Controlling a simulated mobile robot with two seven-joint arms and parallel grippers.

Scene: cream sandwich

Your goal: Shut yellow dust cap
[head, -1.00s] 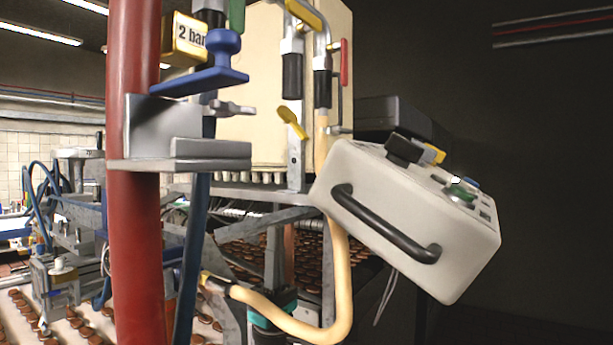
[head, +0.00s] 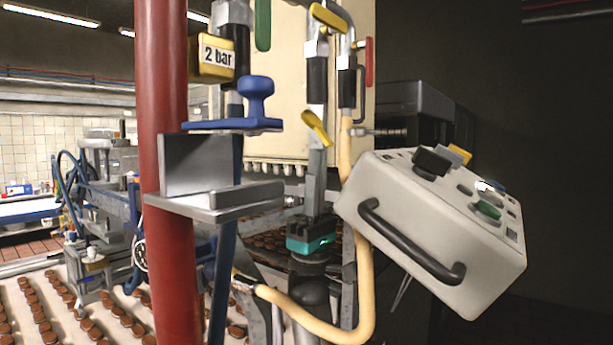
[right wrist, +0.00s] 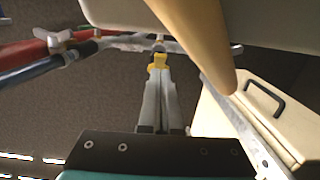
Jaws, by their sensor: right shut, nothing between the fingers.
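The yellow dust cap (head: 318,127) is a small tilted yellow piece below the black-gripped pipes in the head view. A yellow piece, apparently the cap, also shows at my fingertips in the right wrist view (right wrist: 158,61). My right gripper (head: 317,150) points up from below, its grey fingers together and empty. Its tips are just under the cap; I cannot tell whether they touch it. It also shows in the right wrist view (right wrist: 159,78). The fingers hide what lies directly behind them. My left gripper is not in view.
A beige control box (head: 430,225) with a black handle is close on the right. A cream hose (head: 363,290) loops beside my right arm. A red post (head: 163,100) carries a grey bracket (head: 215,200) at left. A blue knob (head: 256,90) stands above the bracket.

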